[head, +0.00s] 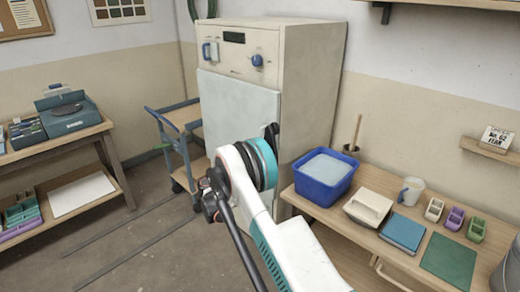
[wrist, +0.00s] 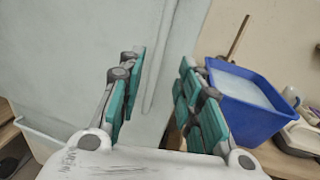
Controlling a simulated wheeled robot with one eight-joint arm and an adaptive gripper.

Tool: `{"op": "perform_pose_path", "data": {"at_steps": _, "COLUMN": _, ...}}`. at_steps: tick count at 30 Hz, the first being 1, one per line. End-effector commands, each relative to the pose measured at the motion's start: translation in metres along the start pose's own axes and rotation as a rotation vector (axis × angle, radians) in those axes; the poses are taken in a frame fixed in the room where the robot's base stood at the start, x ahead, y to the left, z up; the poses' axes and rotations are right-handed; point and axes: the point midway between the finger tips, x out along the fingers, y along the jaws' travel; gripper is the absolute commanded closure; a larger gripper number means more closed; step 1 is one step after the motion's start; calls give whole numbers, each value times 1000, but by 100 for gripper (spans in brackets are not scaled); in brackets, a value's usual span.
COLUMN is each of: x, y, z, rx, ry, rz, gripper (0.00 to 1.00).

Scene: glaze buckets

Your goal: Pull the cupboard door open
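The cupboard (head: 313,78) is a tall cream cabinet against the wall, with a control panel on top of its front. Its pale grey-green door (head: 235,112) looks shut, and it fills the left of the wrist view (wrist: 75,60). A pale vertical strip (wrist: 158,70) runs down by the door's right side; I cannot tell if it is a handle or an edge. My gripper (wrist: 161,62) is open, its teal-padded fingers on either side of this strip in the picture. Contact is not visible. In the head view my arm mostly hides the gripper and the door's lower right.
A blue tub (head: 324,178) stands on the wooden table (head: 373,247) to the right, close to my gripper's right finger in the wrist view. A trolley (head: 180,115) stands left of the cupboard. The floor (head: 135,240) at front left is clear.

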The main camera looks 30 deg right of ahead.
Motion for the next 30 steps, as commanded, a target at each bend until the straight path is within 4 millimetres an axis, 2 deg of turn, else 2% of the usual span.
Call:
{"op": "perform_pose_path", "data": {"at_steps": 9, "x": 64, "y": 0, "z": -3, "rx": 1, "ry": 1, "rz": -1, "gripper": 68}}
{"op": "perform_pose_path", "data": {"at_steps": 15, "x": 94, "y": 0, "z": -2, "rx": 2, "ry": 1, "rz": 0, "gripper": 68}}
{"op": "perform_pose_path", "data": {"at_steps": 21, "x": 108, "y": 0, "z": -1, "rx": 2, "ry": 1, "rz": 0, "gripper": 68}}
{"op": "perform_pose_path", "data": {"at_steps": 30, "x": 110, "y": 1, "z": 0, "rx": 2, "ry": 1, "rz": 1, "gripper": 68}}
